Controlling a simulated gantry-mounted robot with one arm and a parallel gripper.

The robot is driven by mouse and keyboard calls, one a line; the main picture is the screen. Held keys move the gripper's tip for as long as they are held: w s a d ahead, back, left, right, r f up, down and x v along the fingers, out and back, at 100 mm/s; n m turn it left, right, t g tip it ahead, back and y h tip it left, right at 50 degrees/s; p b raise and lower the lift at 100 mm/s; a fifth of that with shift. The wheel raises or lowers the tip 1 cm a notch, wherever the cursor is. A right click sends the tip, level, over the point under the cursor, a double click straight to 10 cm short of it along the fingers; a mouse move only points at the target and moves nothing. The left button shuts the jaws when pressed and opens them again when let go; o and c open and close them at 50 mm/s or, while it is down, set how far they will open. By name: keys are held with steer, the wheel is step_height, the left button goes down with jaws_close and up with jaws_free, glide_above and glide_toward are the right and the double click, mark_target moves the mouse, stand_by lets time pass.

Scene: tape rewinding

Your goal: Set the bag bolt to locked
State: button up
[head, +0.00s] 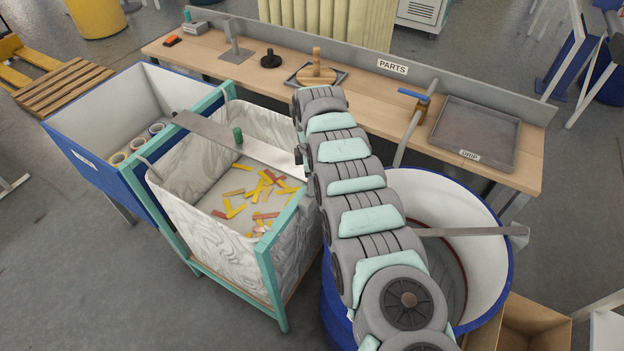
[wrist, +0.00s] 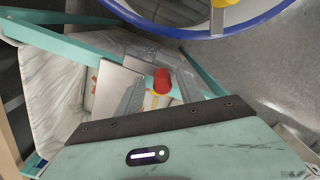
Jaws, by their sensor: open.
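The marbled bag (head: 173,190) hangs in a teal frame (head: 268,272), with yellow and orange scraps inside. In the wrist view a round red knob (wrist: 162,80) shows close to the frame's teal bars; it looks like the bag bolt's handle, but I cannot tell its setting. My gripper (wrist: 160,92) is open, its two grey fingers on either side of the knob in the picture. I cannot tell whether they touch it. In the head view my arm hides the gripper and the red knob.
A flat metal bar (head: 215,138) with a green knob (head: 238,136) crosses the bag's top. A blue-rimmed white drum (head: 480,235) stands right of the bag, with a lever arm (head: 465,232) over it. A blue bin (head: 90,150) is left. The workbench (head: 365,95) runs behind.

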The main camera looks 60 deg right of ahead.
step_height(320, 180, up, 11)
stand_by(0.5)
steer(key=shift+f, duration=0.1)
stand_by(0.3)
